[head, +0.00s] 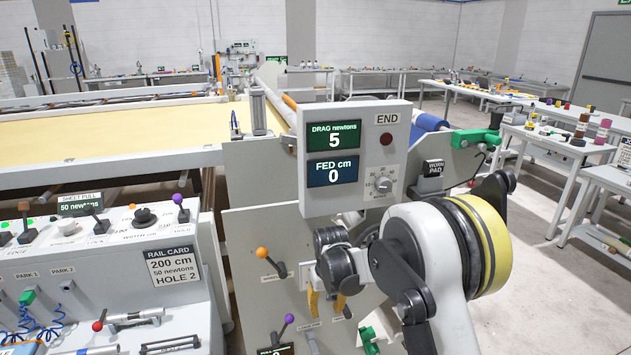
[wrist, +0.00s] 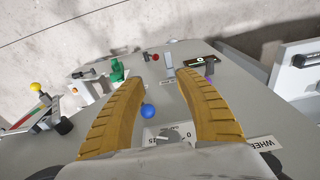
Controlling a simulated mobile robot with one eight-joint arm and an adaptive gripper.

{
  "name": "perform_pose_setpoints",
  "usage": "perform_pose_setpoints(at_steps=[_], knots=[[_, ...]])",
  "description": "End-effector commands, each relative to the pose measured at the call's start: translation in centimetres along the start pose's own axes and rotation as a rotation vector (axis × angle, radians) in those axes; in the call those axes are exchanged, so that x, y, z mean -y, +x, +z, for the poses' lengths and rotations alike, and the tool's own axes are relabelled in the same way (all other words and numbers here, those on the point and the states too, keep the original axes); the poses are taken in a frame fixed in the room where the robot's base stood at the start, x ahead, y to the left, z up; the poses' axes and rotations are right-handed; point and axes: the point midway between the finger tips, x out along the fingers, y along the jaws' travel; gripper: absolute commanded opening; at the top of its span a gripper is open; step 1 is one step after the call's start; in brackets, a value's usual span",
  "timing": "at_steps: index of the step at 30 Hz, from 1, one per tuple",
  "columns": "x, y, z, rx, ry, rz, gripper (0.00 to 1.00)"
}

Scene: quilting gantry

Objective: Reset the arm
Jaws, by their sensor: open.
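My gripper (head: 326,310) hangs in front of the grey machine's end panel (head: 251,228) in the head view, its yellow fingers pointing down. In the wrist view my gripper (wrist: 160,80) has its two ribbed yellow fingers wide apart. Nothing is held between them. A blue ball knob (wrist: 147,111) shows in the gap beyond the fingers; I cannot tell its distance. My arm is bent at the right of the head view and hides part of the panel.
A display box (head: 355,155) reads drag 5 and fed 0 above my gripper. An orange-knobbed lever (head: 262,253) and a purple-knobbed lever (head: 289,319) stand out left of it. A green part (head: 369,340) is low beside it. Open floor (head: 545,285) lies right.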

Motion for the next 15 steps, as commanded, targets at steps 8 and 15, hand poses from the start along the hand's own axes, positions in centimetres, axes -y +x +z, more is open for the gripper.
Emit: perform_pose_setpoints(at_steps=[8,15], knots=[[-3.8,-12.9,4.5,-0.127,0.059,0.008,0.4],[-6.3,-21.3,11.7,-0.248,0.112,0.023,0.4]])
